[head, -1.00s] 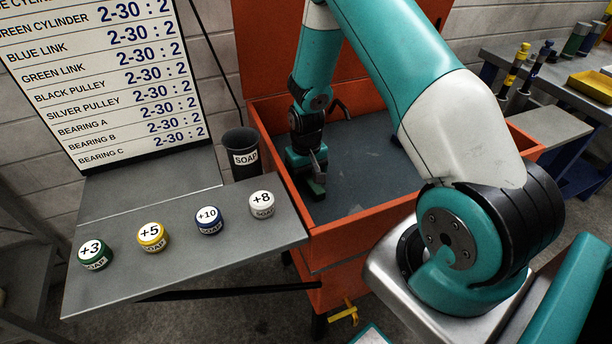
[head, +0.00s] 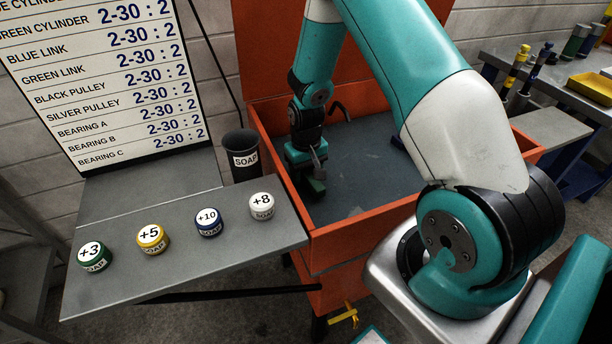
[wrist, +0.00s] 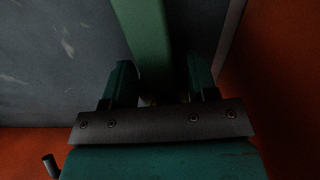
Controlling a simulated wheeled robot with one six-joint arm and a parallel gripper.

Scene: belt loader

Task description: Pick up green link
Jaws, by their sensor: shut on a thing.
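The green link (wrist: 146,35) is a flat green bar in the wrist view. It runs from the top edge of the picture down between the two fingers, and its far end is out of view. My gripper (wrist: 158,82) is shut on it. In the head view my gripper (head: 316,178) is inside the orange bin, near its left wall. Only a small dark green part of the green link (head: 317,188) shows there, below the fingers. I cannot tell whether the link touches the bin floor.
The orange bin (head: 352,228) has a grey floor and raised walls around my gripper. A grey shelf (head: 185,265) with several soap tins stands to the left. A black soap cup (head: 240,143) is by the bin's left wall. A workbench (head: 548,128) is at the right.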

